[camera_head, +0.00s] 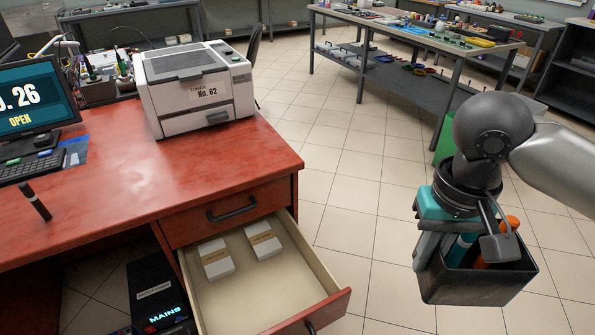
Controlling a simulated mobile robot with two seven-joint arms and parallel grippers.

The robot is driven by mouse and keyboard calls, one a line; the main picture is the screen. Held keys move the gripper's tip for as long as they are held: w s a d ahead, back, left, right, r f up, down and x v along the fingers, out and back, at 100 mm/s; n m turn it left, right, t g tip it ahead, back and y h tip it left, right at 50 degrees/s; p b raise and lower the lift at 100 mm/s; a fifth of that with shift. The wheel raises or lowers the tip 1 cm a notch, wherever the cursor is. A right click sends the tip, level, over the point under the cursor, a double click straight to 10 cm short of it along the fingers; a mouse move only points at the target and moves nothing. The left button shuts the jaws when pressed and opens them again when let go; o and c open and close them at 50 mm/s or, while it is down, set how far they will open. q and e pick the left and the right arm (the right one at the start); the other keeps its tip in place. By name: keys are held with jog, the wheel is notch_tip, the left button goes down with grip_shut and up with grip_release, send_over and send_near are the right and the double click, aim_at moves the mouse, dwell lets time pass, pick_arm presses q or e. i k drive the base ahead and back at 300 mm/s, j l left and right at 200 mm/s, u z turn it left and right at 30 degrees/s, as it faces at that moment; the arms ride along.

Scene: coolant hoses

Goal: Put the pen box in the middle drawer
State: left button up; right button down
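The pen box (478,287) is a dark open-topped box with orange and teal items standing in it. It hangs in the air at the right, over the floor. My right gripper (470,222) comes down from above and is shut on it, hiding part of its top and contents. The middle drawer (262,292) of the red desk is pulled open, to the left of the pen box and apart from it. Two white packs with tan bands lie at its back; its front part is bare. My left gripper is not in view.
The closed upper drawer (228,211) sits just above the open one. A printer (195,92), a monitor (35,105) and a dark marker-like stick (36,201) are on the desk. A black unit (157,293) stands under it. Open tiled floor lies between drawer and pen box.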

aim_at(266, 306)
jog(key=i+l+u, duration=0.15)
jog(key=u, duration=1.8)
jog(key=l+u, duration=0.4)
jog(key=k+l+u, duration=0.1)
jog(key=l+u, duration=0.15)
jog(key=u, duration=0.15)
jog(key=k+l+u, duration=0.1)
jog(key=l+u, duration=0.3)
jog(key=k+l+u, duration=0.15)
jog(key=k+l, duration=0.2)
jog(key=l, duration=0.2)
jog(key=k+l+u, duration=0.15)
jog(key=k+l, duration=0.25)
jog(key=l, duration=0.15)
